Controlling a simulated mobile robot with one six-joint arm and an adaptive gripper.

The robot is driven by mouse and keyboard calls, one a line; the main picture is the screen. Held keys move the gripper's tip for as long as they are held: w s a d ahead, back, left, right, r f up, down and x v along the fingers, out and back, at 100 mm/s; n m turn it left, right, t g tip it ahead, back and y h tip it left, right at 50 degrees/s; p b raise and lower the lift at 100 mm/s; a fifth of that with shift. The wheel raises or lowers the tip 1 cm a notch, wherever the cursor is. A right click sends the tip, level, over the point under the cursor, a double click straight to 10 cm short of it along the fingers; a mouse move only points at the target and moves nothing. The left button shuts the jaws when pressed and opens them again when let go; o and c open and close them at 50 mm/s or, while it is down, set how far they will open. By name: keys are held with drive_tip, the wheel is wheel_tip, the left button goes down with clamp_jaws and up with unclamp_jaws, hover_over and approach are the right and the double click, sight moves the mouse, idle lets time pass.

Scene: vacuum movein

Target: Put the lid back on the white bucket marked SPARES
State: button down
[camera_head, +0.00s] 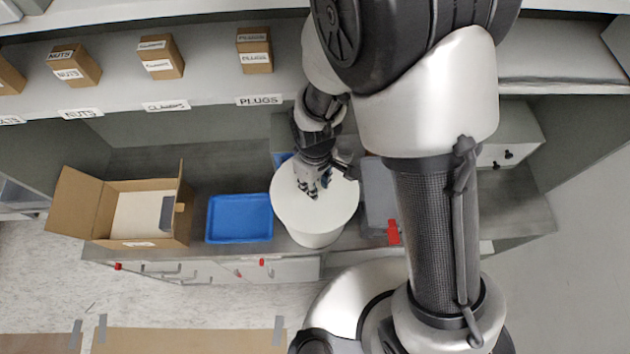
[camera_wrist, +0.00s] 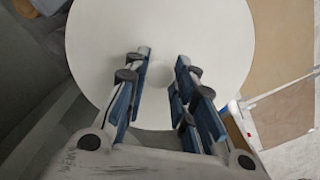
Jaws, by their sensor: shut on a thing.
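The white round lid (camera_head: 333,212) is under my gripper (camera_head: 314,189) in the head view, at the middle of the bench. In the wrist view the lid (camera_wrist: 215,40) fills the upper middle, and its small round knob (camera_wrist: 158,74) sits between the fingertips of my gripper (camera_wrist: 159,78). The gripper is shut on the knob. The white bucket (camera_head: 316,240) shows below the lid as a short side wall. The lid covers its top. I cannot tell whether the lid rests on the rim or is just above it. No SPARES marking is readable.
A blue tray (camera_head: 240,218) lies left of the bucket, with an open cardboard box (camera_head: 130,212) farther left. A grey case (camera_head: 378,192) and a red object (camera_head: 393,232) stand close on the right. A shelf (camera_head: 205,92) with small labelled boxes runs above behind.

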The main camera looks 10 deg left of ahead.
drive_tip(key=c, duration=1.3)
unclamp_jaws()
drive_tip(key=shift+o, duration=0.3)
drive_tip(key=o, duration=0.4)
drive_tip(key=shift+o, duration=0.2)
drive_tip(key=shift+r, duration=0.1)
drive_tip(key=shift+r+p, duration=2.45)
drive_tip(key=shift+r, duration=1)
drive_tip(key=shift+c, duration=0.3)
